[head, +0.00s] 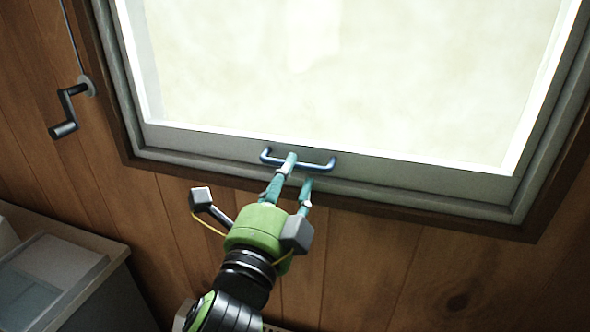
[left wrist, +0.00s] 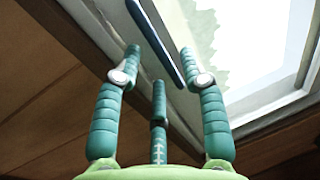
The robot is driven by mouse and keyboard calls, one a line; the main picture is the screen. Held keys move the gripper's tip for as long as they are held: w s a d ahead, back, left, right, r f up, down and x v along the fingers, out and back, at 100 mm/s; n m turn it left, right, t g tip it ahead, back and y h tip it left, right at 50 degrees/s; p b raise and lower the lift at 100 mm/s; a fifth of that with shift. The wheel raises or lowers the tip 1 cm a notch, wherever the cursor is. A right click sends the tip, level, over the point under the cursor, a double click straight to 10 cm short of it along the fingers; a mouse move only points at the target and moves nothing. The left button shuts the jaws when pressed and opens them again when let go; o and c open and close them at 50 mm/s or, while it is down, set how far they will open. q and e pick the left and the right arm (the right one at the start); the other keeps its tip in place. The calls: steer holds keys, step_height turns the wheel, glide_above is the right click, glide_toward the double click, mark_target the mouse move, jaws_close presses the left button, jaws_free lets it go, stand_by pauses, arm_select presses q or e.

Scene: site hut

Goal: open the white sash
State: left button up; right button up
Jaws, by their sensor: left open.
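The white sash (head: 400,168) fills the window frame in the head view, and its lower rail sits against the frame's bottom. A dark blue bar handle (head: 318,166) is fixed to the lower rail. My left gripper (head: 298,170) is at the handle, with one finger overlapping the bar in the picture. In the left wrist view, the handle (left wrist: 155,42) runs between the spread fingers of the left gripper (left wrist: 160,55). The fingers are open and not closed on it. Whether any finger touches the bar cannot be told. My right gripper does not show.
A crank handle (head: 66,112) hangs on the wood wall left of the window. A grey cabinet or counter (head: 110,262) with a translucent bin (head: 50,268) stands at the lower left. The wood-panelled wall (head: 440,270) below the window at right is clear.

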mark_target(295, 167)
arm_select(q)
steer(key=shift+x, duration=1.65)
jaws_close()
steer(key=shift+r, duration=0.1)
step_height(295, 167, up, 20)
steer(key=p, duration=2)
steer(key=shift+p, duration=0.3)
steer(key=shift+f, duration=0.2)
